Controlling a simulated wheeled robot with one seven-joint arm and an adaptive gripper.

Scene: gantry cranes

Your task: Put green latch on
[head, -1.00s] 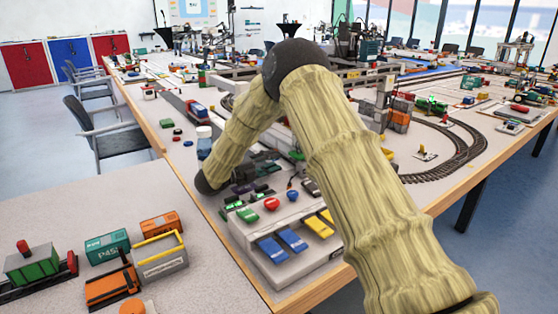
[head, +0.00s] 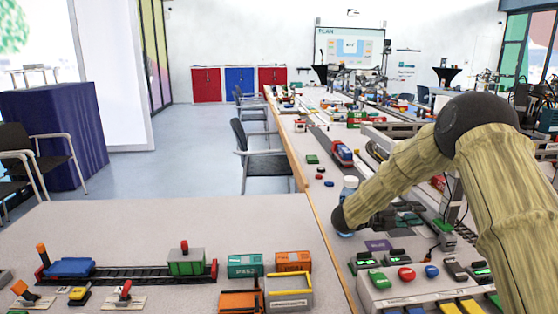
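A grey control box (head: 391,296) stands on the table at the lower right of the head view. On its top is a green control (head: 380,280), which looks like the green latch, left of a red button (head: 407,273) and a blue button (head: 431,271). Whether it is on or off cannot be made out. More small dark controls with green tops sit behind and to the right. My arm reaches in from the right, bending down behind the box. Dark parts at its end, my gripper (head: 378,222), show above and behind the box, apart from the green control. Its fingers cannot be made out.
A white-capped bottle (head: 348,189) stands just behind my arm's end. A chair (head: 262,155) stands in the open floor at left.

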